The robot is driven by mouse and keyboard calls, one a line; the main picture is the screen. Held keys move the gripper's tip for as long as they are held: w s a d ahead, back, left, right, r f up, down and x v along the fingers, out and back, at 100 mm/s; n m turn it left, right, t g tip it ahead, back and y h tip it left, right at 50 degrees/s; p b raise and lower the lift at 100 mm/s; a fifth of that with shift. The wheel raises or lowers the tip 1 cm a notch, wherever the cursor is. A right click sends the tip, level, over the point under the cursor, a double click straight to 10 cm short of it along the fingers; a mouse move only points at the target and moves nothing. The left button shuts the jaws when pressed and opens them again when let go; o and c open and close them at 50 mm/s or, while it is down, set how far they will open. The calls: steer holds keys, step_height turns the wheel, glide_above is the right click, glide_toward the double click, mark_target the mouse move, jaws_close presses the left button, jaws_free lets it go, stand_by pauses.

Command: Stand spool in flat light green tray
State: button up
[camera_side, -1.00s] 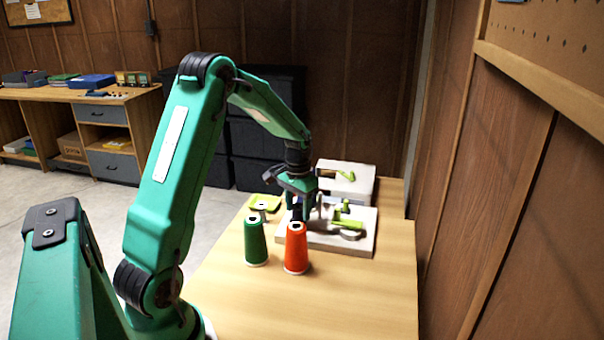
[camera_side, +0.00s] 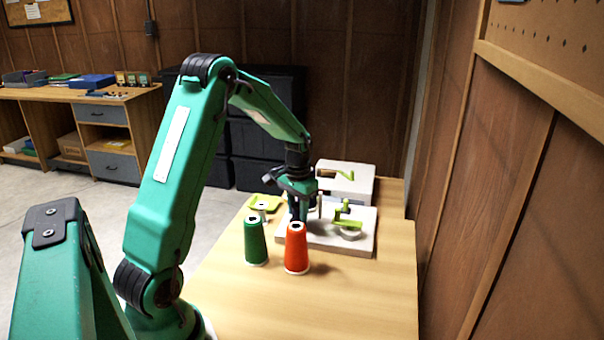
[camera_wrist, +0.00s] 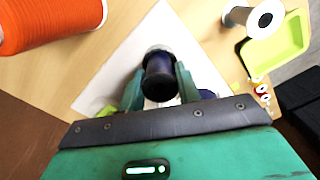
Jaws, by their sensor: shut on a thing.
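My gripper (camera_wrist: 160,88) is shut on a dark blue spool (camera_wrist: 159,72), with one finger on each side of it. In the side view my gripper (camera_side: 298,212) is low over the left part of the white board, behind the red cone. Whether the spool touches the board cannot be told. The flat light green tray (camera_wrist: 280,48) lies to the right in the wrist view; in the side view the tray (camera_side: 265,200) is left of my gripper and partly hidden. A white spool-like piece with a dark centre (camera_wrist: 262,18) stands at the tray's edge.
A red-orange cone (camera_side: 296,250) and a green cone (camera_side: 255,243) stand in front of my gripper. The white board (camera_side: 335,243) carries light green parts (camera_side: 344,214). A white box (camera_side: 345,182) stands behind. Another dark blue round thing (camera_wrist: 208,95) shows beside a finger.

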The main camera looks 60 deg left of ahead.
mark_target(298, 205)
steer(key=shift+r, duration=2.4)
steer(key=shift+a, duration=0.1)
steer(key=s+a+f, duration=0.1)
steer(key=s+a, duration=0.1)
steer(key=a, duration=1.6)
steer(key=shift+s, duration=0.2)
steer(key=shift+f, duration=0.2)
steer(key=shift+f, duration=1.65)
steer(key=shift+f, duration=0.65)
